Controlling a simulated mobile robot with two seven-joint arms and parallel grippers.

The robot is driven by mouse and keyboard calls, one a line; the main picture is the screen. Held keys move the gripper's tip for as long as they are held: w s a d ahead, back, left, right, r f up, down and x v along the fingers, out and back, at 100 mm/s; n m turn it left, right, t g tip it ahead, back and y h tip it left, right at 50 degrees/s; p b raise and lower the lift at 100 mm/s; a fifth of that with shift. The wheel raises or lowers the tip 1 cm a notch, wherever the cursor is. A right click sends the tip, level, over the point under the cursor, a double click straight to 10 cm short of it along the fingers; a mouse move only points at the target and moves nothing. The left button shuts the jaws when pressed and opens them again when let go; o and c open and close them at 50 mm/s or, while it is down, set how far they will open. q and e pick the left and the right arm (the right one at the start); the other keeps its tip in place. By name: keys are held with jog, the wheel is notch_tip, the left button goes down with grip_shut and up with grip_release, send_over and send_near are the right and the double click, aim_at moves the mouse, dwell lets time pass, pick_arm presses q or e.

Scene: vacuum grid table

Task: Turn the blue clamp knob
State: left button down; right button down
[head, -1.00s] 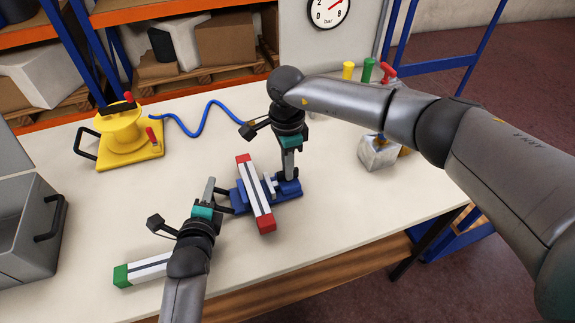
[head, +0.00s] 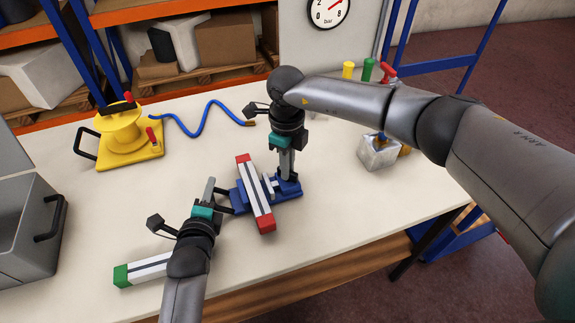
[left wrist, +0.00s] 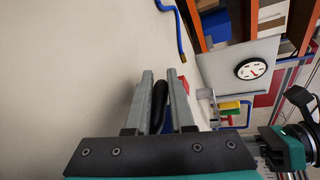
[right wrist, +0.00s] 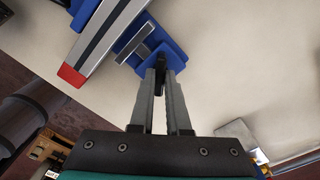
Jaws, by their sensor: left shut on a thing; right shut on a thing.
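The blue clamp (head: 291,189) lies near the middle of the table, with a grey and white bar (head: 252,181) with red ends across it. My left gripper (head: 211,186) is at the clamp's left side, shut on a black handle (left wrist: 160,100), which shows between its fingers in the left wrist view. My right gripper (head: 288,174) points down at the clamp's right end. In the right wrist view its fingers are shut on the dark clamp knob (right wrist: 161,62) at the blue base; the fingers hide part of the knob.
A yellow round device (head: 125,140) with a blue hose (head: 203,117) stands at the back left. A grey bin (head: 25,230) is at the left edge. A green-ended bar (head: 143,268) lies in front. A metal block (head: 378,151) stands right. The table's right front is clear.

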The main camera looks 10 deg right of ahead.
jog(key=m, duration=2.3)
jog(key=shift+m, duration=0.4)
jog(key=c, duration=0.9)
grip_release()
notch_tip(320, 180, up, 12)
jog(key=shift+w+r, duration=0.1)
jog(key=shift+w, duration=0.05)
